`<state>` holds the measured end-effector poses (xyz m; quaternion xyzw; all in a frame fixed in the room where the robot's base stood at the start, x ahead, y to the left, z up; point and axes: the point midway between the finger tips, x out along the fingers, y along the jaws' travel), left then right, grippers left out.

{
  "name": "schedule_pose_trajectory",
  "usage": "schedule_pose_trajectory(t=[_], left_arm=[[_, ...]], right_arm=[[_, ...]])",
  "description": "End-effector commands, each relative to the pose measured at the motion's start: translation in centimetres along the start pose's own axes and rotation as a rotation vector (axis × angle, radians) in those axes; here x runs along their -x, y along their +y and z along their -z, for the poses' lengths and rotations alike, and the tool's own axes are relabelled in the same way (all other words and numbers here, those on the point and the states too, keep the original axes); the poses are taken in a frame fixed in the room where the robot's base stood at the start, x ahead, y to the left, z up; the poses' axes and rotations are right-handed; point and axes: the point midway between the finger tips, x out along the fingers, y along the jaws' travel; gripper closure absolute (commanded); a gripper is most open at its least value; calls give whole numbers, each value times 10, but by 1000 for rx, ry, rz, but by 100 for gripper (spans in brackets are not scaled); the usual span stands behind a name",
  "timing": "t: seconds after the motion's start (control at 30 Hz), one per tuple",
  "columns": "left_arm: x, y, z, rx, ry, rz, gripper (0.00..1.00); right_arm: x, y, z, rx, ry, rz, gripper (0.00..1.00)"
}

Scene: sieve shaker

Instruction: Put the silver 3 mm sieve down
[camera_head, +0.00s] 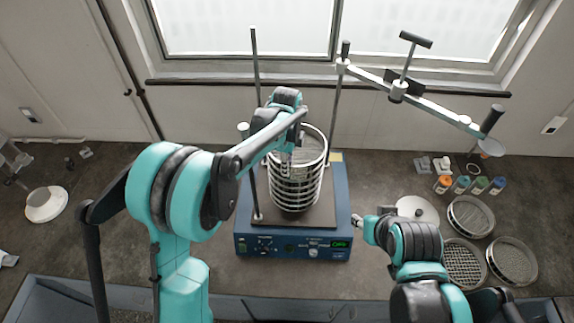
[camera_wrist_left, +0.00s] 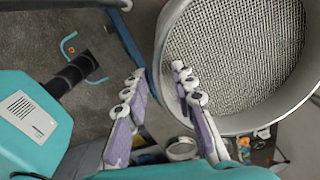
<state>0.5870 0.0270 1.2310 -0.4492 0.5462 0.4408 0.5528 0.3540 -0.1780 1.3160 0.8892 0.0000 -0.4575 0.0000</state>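A silver sieve with a coarse mesh (camera_wrist_left: 235,50) fills the upper right of the left wrist view. It appears to be the top ring (camera_head: 312,142) of the sieve stack (camera_head: 296,190) on the shaker; its size label cannot be read. My left gripper (camera_wrist_left: 162,98) is at the left side of its rim, fingers clearly apart. One finger overlaps the sieve's wall and mesh, the other is outside it. Whether either finger touches the metal cannot be told. My right gripper (camera_head: 358,220) is low, right of the shaker, away from the stack; its fingers are too small to judge.
The blue shaker base (camera_head: 290,246) has upright rods beside the stack. A clamp bar (camera_head: 432,104) with handles is raised at upper right. Loose sieves (camera_head: 470,216) and a round lid (camera_head: 417,210) lie on the right bench, near several coloured-cap bottles (camera_head: 462,185). The left bench (camera_head: 95,205) is mostly clear.

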Motion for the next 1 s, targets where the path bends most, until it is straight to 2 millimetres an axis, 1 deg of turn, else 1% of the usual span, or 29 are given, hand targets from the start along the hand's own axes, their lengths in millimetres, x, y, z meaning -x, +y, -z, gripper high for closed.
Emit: schedule_pose_trajectory(t=[0.17, 0.3, 0.4, 0.5, 0.63, 0.83, 0.93, 0.97, 1.0], left_arm=[[35, 1, 0, 0, 0, 0, 74], [67, 0, 0, 0, 0, 0, 74], [87, 0, 0, 0, 0, 0, 74], [101, 0, 0, 0, 0, 0, 74], [112, 0, 0, 0, 0, 0, 74], [118, 3, -2, 19, 0, 6, 74], [126, 17, -11, 109, 3, 36, 74], [129, 23, -16, 155, 5, 52, 74], [134, 34, -22, 227, 9, 76, 74]], right_arm=[[-2, 0, -1, 0, 0, 0, 60], [-2, 0, -2, 0, 0, 0, 60], [-3, 0, -2, 0, 0, 0, 60], [-3, 0, -2, 0, 0, 0, 60], [-3, 0, -2, 0, 0, 0, 60], [-3, 0, -2, 0, 0, 0, 60], [-3, 0, -2, 0, 0, 0, 60], [-3, 0, -2, 0, 0, 0, 60], [-3, 0, -2, 0, 0, 0, 60]])
